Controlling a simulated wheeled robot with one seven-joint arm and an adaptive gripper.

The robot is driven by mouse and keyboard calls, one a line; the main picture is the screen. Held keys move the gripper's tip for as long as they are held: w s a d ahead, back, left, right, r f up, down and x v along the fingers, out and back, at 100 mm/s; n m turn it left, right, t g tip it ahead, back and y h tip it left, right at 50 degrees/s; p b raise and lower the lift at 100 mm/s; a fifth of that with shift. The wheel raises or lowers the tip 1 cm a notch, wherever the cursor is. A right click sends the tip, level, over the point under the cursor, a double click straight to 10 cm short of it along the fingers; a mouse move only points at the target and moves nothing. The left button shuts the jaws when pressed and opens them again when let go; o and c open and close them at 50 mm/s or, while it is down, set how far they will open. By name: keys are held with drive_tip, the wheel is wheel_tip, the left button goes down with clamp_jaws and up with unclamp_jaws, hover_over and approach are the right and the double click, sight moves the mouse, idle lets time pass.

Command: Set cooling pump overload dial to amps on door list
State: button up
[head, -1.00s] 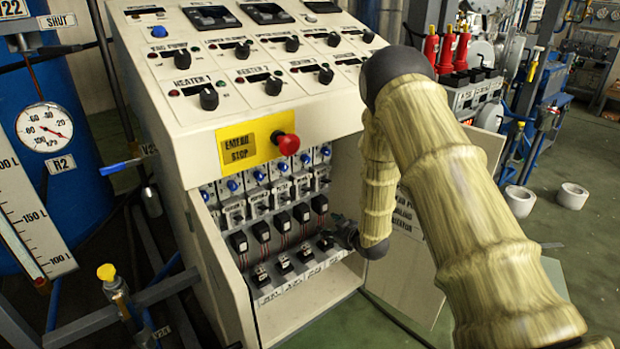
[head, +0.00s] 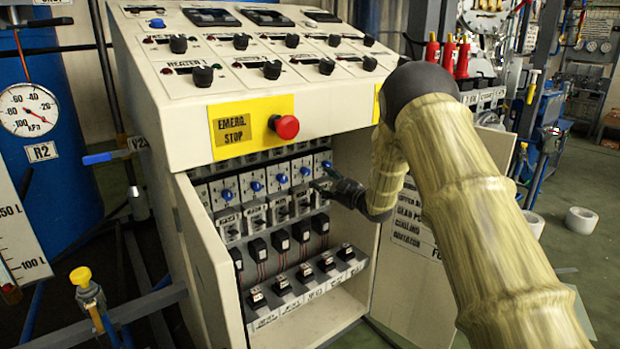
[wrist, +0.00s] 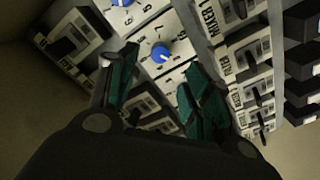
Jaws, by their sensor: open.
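A row of overload units with blue dials (head: 256,187) runs across the upper part of the open cabinet. My gripper (head: 324,188) is inside the cabinet, just below the dial at the row's right end. In the wrist view my gripper (wrist: 158,66) is open, its dark green fingers on either side of a blue dial (wrist: 162,52) with a numbered white scale. Contact cannot be told, and the dial's exact setting is unclear. The printed list (head: 408,228) is on the open door, partly hidden by my arm; its amps are not readable. I cannot tell which dial is labelled cooling pump.
Black-switched breakers (head: 303,272) line the cabinet's lower rail, with contactors (head: 280,240) above them. The red emergency stop button (head: 285,126) juts out above the opening. The cabinet floor (head: 300,325) is clear.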

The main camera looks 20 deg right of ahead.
sight(308, 173)
drive_tip(key=b+x, duration=0.1)
drive_tip(key=x, duration=0.7)
drive_tip(key=shift+w+a+f, duration=0.1)
drive_tip(key=shift+w+a, duration=0.05)
drive_tip(key=shift+w, duration=0.15)
drive_tip(key=shift+c, duration=0.3)
drive_tip(key=c, duration=1)
